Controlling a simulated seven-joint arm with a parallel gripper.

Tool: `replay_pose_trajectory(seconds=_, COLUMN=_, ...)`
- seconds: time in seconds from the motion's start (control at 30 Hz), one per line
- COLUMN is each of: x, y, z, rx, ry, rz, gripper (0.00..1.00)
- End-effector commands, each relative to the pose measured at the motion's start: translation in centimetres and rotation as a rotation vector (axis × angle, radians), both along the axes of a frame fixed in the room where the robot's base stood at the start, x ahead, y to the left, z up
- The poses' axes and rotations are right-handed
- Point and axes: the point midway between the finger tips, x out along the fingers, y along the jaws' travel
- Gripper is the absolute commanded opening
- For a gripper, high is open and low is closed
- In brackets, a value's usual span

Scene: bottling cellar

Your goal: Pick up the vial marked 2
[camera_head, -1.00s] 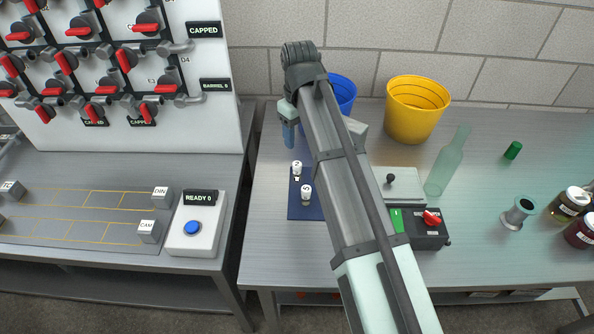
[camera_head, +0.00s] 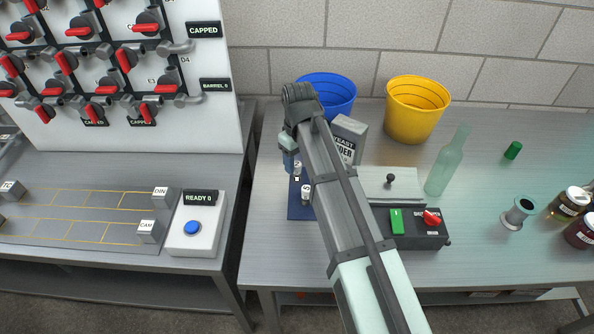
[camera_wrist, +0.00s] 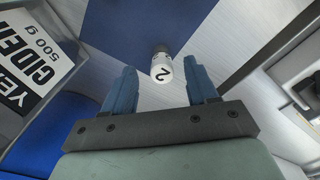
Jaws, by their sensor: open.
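The vial marked 2 (camera_wrist: 162,67) is a small white cylinder with a black 2 on it. In the wrist view it lies just beyond the gap between the two fingertips, with space on both sides. In the head view the vial (camera_head: 297,168) stands on the dark blue mat (camera_head: 294,211), partly hidden by my arm. Another white vial (camera_head: 306,190), with a mark I cannot read clearly, is nearer the front of the mat. My gripper (camera_wrist: 157,80) is open and empty, its blue fingers pointing toward the vial. In the head view my arm largely hides the gripper.
A grey cider yeast box (camera_head: 350,136) stands right of my arm, with a blue bucket (camera_head: 330,88) and yellow bucket (camera_head: 416,108) behind. A black switch box (camera_head: 414,240) and a green bottle (camera_head: 445,166) are further right. The bench left of the mat is clear.

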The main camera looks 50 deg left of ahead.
Motion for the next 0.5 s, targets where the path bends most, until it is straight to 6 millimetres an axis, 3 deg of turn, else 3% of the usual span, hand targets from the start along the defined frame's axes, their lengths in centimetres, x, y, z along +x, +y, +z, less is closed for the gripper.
replay_pose_trajectory(seconds=0.3, x=-0.2, y=0.2, z=-3.7, rx=-0.002, ry=0.001, rz=0.000, gripper=0.58)
replay_pose_trajectory(seconds=0.5, x=-0.2, y=0.2, z=-4.5, rx=0.000, ry=0.000, rz=0.000, gripper=0.58)
